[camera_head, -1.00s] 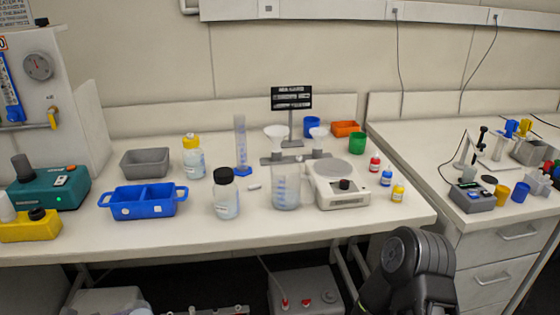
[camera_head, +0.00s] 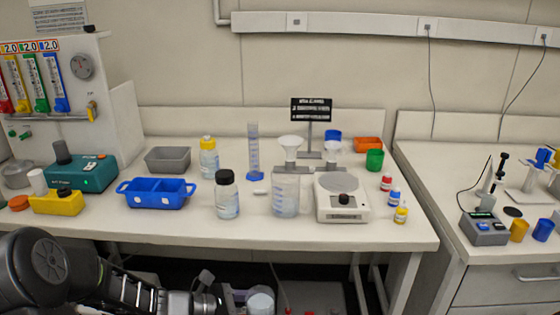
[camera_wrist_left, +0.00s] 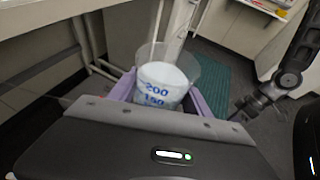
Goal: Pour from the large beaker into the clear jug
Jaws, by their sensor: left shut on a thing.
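My left gripper (camera_wrist_left: 163,98) is shut on a clear beaker (camera_wrist_left: 180,62) with blue 200 and 150 marks and whitish contents. The beaker looks roughly upright. In the head view the beaker's pale round top (camera_head: 260,302) shows at the bottom edge, below and in front of the bench, with my left arm reaching to it from the left. A clear jug-like vessel (camera_head: 286,195) with faint markings stands upright on the bench, left of the balance, well apart from the held beaker. My right gripper is out of view.
The bench (camera_head: 330,234) front edge lies between the held beaker and the vessel. A blue tray (camera_head: 156,204) is farther left.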

